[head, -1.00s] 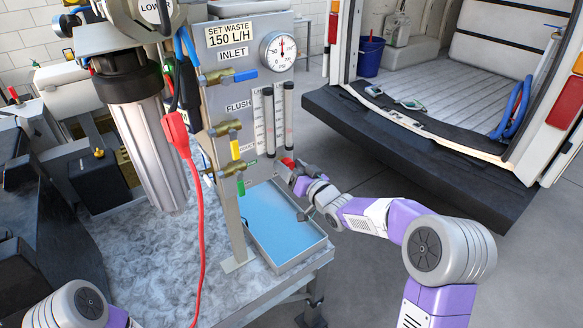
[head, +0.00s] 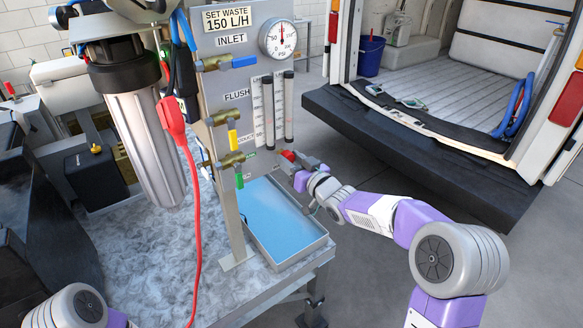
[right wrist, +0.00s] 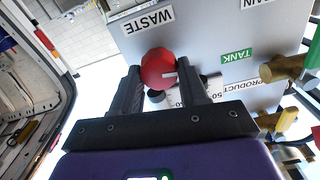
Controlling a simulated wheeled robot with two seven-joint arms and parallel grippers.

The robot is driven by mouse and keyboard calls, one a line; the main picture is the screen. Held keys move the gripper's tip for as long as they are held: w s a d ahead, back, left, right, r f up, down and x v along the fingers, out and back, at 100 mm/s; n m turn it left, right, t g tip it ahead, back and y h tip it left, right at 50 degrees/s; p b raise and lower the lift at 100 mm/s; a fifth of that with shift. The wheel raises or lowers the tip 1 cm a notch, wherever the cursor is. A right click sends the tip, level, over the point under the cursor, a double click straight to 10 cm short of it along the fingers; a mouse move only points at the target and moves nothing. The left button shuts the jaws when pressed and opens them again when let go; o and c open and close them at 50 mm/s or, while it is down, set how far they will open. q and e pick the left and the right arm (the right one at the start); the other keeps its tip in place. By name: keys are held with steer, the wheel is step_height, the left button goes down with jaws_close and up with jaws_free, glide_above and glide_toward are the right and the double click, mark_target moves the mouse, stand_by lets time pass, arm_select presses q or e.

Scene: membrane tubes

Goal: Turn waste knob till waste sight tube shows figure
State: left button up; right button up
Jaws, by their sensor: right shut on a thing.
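The red waste knob (head: 287,155) sticks out at the lower right of the grey panel (head: 228,75). In the right wrist view the red knob (right wrist: 158,68) has a white line and sits between my fingertips, near the upside-down WASTE label. My right gripper (head: 297,163) is shut on it, as the right wrist view also shows (right wrist: 160,82). Two upright sight tubes, a left one (head: 268,112) and a right one (head: 289,106), stand above the knob; their levels are too small to read. A sign (head: 228,18) says SET WASTE 150 L/H. My left gripper is outside the view.
A blue-floored tray (head: 280,228) lies below the panel on the bench (head: 150,250). Brass valves with blue (head: 243,61), yellow (head: 233,137) and green (head: 240,180) handles line the panel's left. A red cable (head: 198,230) hangs in front. A pressure gauge (head: 278,39) sits at the top.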

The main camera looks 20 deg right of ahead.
steer(key=shift+s+a+f+n+b, duration=0.1)
steer(key=shift+a+n+b, duration=0.05)
steer(key=shift+n+b, duration=4.9)
steer(key=shift+n+p, duration=0.4)
steer(key=shift+n, duration=0.25)
steer(key=o, duration=1.1)
steer(key=shift+c, duration=0.2)
